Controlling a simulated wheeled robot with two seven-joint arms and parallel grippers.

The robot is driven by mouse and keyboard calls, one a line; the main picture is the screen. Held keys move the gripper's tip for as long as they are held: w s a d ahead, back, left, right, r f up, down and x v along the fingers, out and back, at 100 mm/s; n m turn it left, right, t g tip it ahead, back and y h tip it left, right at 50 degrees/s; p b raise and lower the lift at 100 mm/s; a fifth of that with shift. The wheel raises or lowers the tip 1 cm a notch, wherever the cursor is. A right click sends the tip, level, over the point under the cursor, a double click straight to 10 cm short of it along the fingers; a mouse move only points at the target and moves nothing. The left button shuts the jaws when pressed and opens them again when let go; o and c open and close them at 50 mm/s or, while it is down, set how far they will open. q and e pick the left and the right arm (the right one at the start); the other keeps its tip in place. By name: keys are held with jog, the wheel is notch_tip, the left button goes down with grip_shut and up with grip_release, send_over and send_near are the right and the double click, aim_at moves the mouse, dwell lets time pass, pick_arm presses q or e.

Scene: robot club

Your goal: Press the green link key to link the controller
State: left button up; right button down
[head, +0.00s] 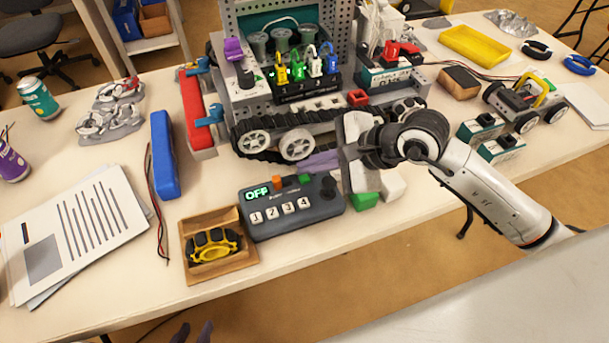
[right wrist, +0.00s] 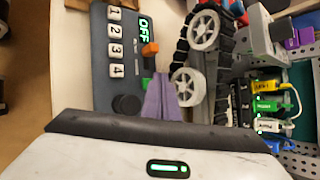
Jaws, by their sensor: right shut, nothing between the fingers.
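The dark grey controller (head: 290,222) lies near the table's front edge. Its display (head: 258,194) reads OFF, and it has white keys 1 to 4, an orange key (head: 278,182) and a black knob (head: 328,188). The green link key (head: 306,179) is on its far edge and also shows in the right wrist view (right wrist: 147,84), partly hidden. My right gripper (head: 306,163) is shut and empty, its purple fingertips (right wrist: 159,84) close beside the green key; contact cannot be told. My left gripper (head: 192,333) shows only its fingertips at the bottom edge, apart.
A tracked robot (head: 275,130) stands just behind the controller. A wooden tray (head: 242,266) with a yellow wheel is at its left. A green block (head: 365,202) and a white block (head: 394,186) lie to its right. A blue battery pack (head: 164,155) and papers (head: 75,225) lie farther left.

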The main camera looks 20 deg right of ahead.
dwell(0.4)
jog(key=shift+f+b, duration=0.45)
jog(key=shift+b, duration=0.1)
